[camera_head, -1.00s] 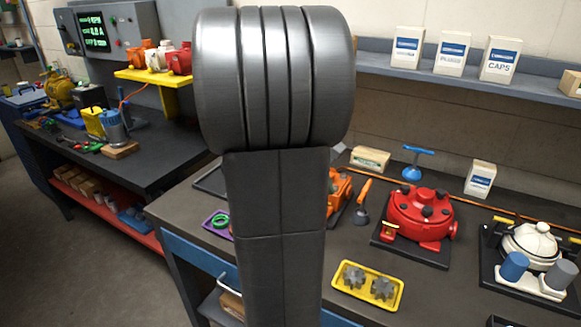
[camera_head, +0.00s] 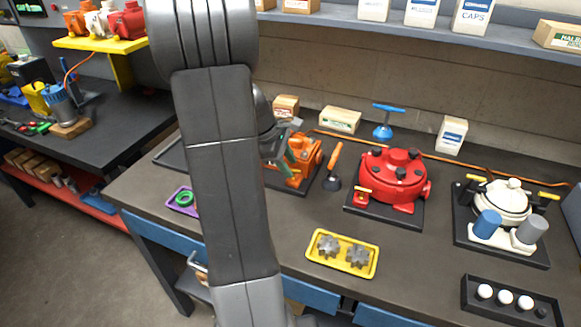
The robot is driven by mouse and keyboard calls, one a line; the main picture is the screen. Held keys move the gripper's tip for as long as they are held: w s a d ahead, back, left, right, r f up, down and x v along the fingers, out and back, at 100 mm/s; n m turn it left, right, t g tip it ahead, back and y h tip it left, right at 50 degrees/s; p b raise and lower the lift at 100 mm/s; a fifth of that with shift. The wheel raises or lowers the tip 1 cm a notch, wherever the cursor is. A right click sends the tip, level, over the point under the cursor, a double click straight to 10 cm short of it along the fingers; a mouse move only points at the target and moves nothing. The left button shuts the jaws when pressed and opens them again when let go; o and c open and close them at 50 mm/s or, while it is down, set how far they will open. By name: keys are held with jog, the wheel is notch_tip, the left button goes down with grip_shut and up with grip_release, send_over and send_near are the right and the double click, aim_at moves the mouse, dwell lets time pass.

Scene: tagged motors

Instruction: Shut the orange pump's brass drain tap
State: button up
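The orange pump (camera_head: 303,172) sits on a dark base plate on the workbench, left of the red pump. My arm crosses in front of its left part. Its brass drain tap cannot be made out; it is hidden or too small to tell. My gripper (camera_head: 283,147) is just behind my arm link, over or beside the top of the orange pump. Its fingers are small and partly covered, so I cannot tell whether it is open or touches the pump.
The red pump (camera_head: 393,177) and white pump (camera_head: 502,203) stand to the right. A screwdriver-like tool with an orange handle (camera_head: 335,157) stands close to the orange pump. A yellow tray (camera_head: 318,261) with gears lies in front. A purple tray (camera_head: 172,199) is left.

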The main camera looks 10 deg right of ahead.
jog(key=shift+x, duration=1.1)
grip_shut()
jog(key=shift+w+m+g+p, duration=0.1)
jog(key=shift+m+g+p, duration=0.3)
jog(key=shift+m, duration=0.5)
grip_release()
jog(key=shift+r, duration=0.15)
jog(key=s+v, duration=0.1)
jog(key=v, duration=1.2)
jog(key=shift+w+a+r, duration=0.15)
jog(key=shift+w+r, duration=0.1)
jog(key=shift+w, duration=0.25)
